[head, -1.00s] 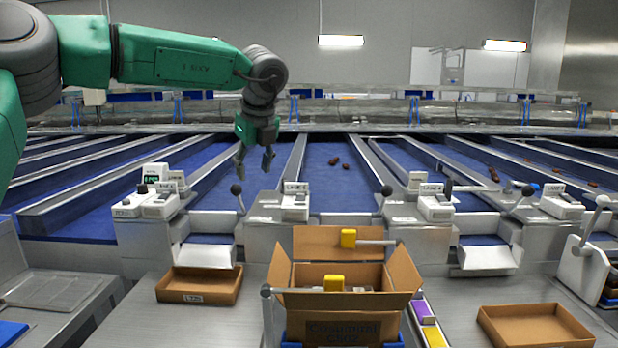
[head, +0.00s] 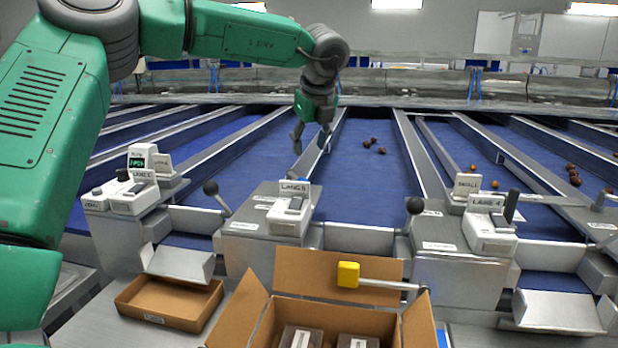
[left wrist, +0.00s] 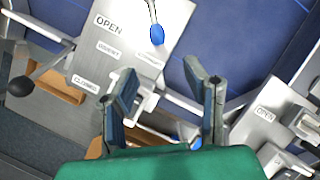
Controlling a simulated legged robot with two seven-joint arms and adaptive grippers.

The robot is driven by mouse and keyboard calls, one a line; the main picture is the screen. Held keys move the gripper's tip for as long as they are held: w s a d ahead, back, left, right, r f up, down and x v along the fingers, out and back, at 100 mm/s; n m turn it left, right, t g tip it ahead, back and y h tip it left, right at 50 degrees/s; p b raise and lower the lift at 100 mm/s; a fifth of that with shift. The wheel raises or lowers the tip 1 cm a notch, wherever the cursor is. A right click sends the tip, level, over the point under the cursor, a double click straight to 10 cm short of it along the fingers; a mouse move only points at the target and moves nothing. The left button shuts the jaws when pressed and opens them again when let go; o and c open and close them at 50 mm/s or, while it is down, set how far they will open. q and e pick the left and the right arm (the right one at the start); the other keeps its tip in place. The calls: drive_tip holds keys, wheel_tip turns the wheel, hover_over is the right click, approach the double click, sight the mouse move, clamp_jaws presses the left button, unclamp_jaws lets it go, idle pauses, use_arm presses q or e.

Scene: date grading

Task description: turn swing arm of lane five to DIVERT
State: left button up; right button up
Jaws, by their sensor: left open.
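The lane five housing (head: 262,222) is a grey block with a white unit labelled LANE 5 (head: 293,188) on top. A lever with a black ball knob (head: 210,188) stands at its left; another black knob (head: 415,205) stands to its right. I cannot tell which is lane five's swing arm. My left gripper (head: 310,140) is open and empty, pointing down above and behind the LANE 5 unit.
An open carton (head: 337,268) stands in front, with a yellow-ended rod (head: 348,274) across its back flap. A shallow box (head: 170,302) lies at front left. The LANE 4 unit (head: 487,222) stands right. Blue lanes (head: 365,180) carry several dates.

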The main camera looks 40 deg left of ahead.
sight(302, 178)
use_arm(q)
drive_tip(key=x, duration=0.3)
drive_tip(key=a+x, duration=0.1)
drive_tip(key=x, duration=0.7)
drive_tip(key=shift+a+r, duration=0.15)
drive_tip(key=shift+a, duration=0.15)
drive_tip(key=shift+d+f, duration=0.1)
drive_tip(key=shift+f, duration=0.15)
drive_tip(key=shift+w+d, duration=0.1)
drive_tip(key=shift+d, duration=0.35)
drive_tip(key=shift+a, duration=0.2)
clamp_jaws()
drive_tip(key=shift+a, duration=0.15)
